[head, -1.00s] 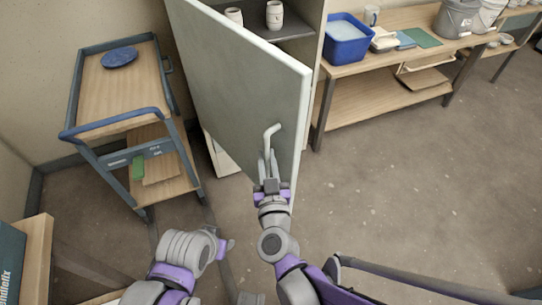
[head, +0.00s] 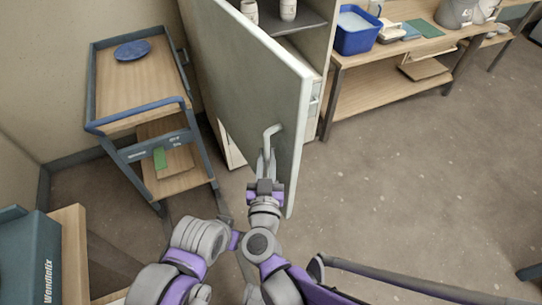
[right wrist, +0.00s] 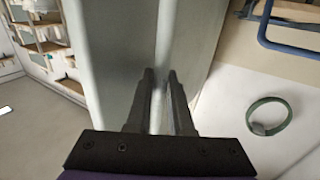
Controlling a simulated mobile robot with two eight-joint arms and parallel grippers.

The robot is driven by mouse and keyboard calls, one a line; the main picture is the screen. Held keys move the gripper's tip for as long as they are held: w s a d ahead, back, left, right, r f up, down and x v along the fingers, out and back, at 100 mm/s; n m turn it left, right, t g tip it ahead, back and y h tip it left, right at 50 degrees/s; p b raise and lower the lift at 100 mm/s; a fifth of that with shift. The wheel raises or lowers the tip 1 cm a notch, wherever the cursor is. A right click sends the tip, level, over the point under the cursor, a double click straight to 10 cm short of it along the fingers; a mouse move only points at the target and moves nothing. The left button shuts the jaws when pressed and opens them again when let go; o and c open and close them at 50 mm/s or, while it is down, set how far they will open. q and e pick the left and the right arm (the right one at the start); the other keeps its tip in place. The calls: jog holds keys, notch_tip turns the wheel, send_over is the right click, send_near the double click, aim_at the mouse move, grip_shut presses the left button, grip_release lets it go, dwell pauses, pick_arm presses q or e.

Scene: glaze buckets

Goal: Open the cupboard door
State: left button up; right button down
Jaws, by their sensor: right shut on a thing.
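The cupboard door (head: 245,85) is a tall pale panel standing partly open, with the cupboard's inside showing behind its right edge. Its handle (head: 270,132) is a light bar near that edge. My right gripper (head: 266,165) is shut on the lower part of the handle. In the right wrist view its dark fingers (right wrist: 162,90) lie on both sides of a pale bar, close to the door face (right wrist: 195,45). My left arm is folded low in the head view, and I cannot make out its jaws.
A wheeled cart (head: 110,122) with a blue plate (head: 131,51) stands left of the door. White cups (head: 288,9) stand on a cupboard shelf (head: 300,22). A bench with a blue basin (head: 358,42) stands to the right. A dark box (head: 28,255) is at lower left. Floor at right is clear.

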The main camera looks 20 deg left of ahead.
jog(key=shift+s+a, duration=0.2)
jog(key=shift+a, duration=0.05)
dwell(0.3)
jog(key=c, duration=0.8)
grip_release()
jog(key=shift+s, duration=0.15)
jog(key=v, duration=1)
jog(key=shift+s, duration=0.25)
jog(key=shift+d, duration=0.15)
